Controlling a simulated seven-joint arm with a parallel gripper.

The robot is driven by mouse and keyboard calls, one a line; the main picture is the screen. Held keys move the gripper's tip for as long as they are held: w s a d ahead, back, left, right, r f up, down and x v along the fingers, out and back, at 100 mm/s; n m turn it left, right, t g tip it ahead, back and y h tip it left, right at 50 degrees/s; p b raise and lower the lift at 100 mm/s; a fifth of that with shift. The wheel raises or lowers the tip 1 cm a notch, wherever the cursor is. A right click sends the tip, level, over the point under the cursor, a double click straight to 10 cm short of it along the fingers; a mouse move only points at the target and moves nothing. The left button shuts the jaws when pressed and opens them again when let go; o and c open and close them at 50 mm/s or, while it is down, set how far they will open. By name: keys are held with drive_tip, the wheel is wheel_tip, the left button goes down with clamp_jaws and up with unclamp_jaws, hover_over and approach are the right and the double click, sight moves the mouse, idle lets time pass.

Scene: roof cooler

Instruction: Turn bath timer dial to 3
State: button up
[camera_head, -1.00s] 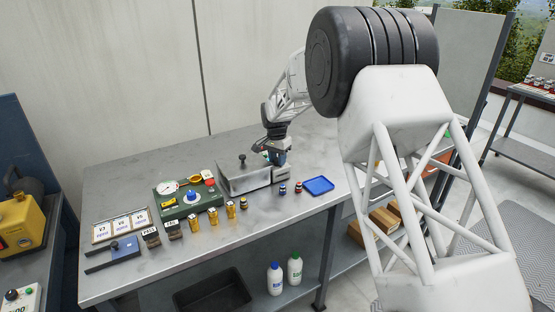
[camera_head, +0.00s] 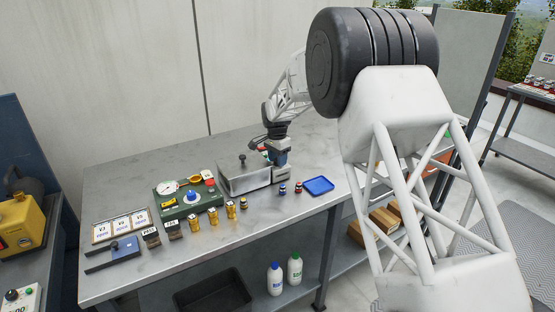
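A steel box with a lid and a black knob (camera_head: 243,172) stands at the back middle of the bench; it looks like the bath. My gripper (camera_head: 280,163) points down at the right end of this box, close above or against it. Its fingertips are too small and hidden to show whether they are open or shut. I cannot make out a timer dial or its numbers; it may be hidden behind my gripper. A green unit (camera_head: 176,210) with a round white gauge (camera_head: 167,188) and a blue knob (camera_head: 191,196) stands left of the box.
Several yellow cans (camera_head: 230,210), dark labelled blocks (camera_head: 151,237) and a card rack (camera_head: 121,225) line the front left. The bench (camera_head: 260,222) is clear toward its front right edge.

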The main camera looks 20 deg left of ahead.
drive_tip(key=shift+o, duration=1)
drive_tip(key=shift+w+a+r, duration=0.1)
drive_tip(key=shift+a+r, duration=0.05)
drive_tip(key=shift+r, duration=3.75)
